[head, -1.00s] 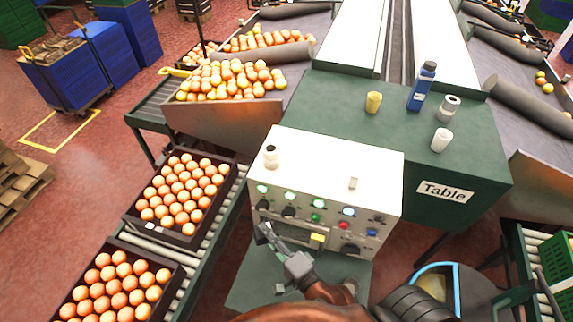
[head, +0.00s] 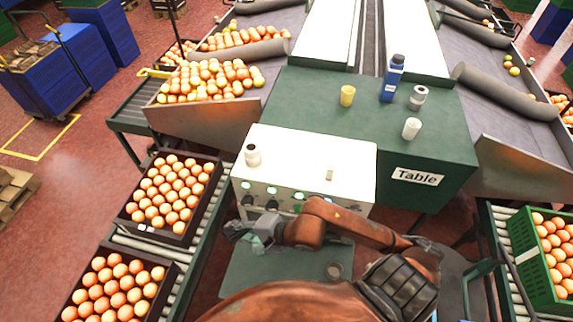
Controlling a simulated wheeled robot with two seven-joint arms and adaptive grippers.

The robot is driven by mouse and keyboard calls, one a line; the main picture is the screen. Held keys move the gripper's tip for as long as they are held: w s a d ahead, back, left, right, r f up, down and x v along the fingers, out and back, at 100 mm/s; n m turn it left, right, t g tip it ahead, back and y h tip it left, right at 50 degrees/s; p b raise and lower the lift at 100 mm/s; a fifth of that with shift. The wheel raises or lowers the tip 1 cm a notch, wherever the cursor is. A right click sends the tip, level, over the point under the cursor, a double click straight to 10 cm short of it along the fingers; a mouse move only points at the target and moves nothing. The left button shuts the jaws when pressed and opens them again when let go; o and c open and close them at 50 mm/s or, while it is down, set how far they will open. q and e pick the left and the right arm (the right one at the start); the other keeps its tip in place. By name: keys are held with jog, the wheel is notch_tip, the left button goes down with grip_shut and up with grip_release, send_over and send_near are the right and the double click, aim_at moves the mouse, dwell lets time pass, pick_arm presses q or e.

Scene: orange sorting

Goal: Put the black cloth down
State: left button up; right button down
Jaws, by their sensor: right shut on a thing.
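My right gripper (head: 240,232) reaches in from the right, in front of the white control box (head: 310,150) and above the green ledge (head: 285,272). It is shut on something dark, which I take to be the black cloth. The cloth's outline cannot be told apart from the dark grey fingers. No black cloth lies in plain view on the box or on the green table (head: 310,95). My left gripper is not in view.
On the table stand a yellow cup (head: 347,96), a blue bottle (head: 393,78), a grey-white roll (head: 418,97) and a white cup (head: 411,128). A white bottle (head: 252,155) stands on the box. Orange crates (head: 205,178) line the left conveyor. A green crate (head: 520,255) is at right.

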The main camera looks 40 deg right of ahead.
jog(key=shift+d+r+m+g+h+p, duration=0.15)
jog(key=shift+d+r+g+p, duration=0.15)
jog(key=shift+r+g+p, duration=0.15)
jog(key=shift+d+r+m+g+h+p, duration=0.15)
jog(key=shift+d+r+g+p, duration=0.15)
jog(key=shift+r, duration=0.2)
jog(key=s+d+r+m+g+h+p, duration=0.1)
jog(key=s+d+r+m+g+p, duration=0.2)
jog(key=d+r, duration=1.2)
notch_tip(320, 180, up, 3)
jog(key=m+g+p, duration=0.2)
jog(key=m+p, duration=0.2)
jog(key=m, duration=0.2)
jog(key=shift+d+m+h+p, duration=0.15)
jog(key=shift+m+h+p, duration=0.15)
jog(key=shift+m+h, duration=0.1)
jog(key=shift+f+g, duration=0.15)
jog(key=shift+g, duration=0.1)
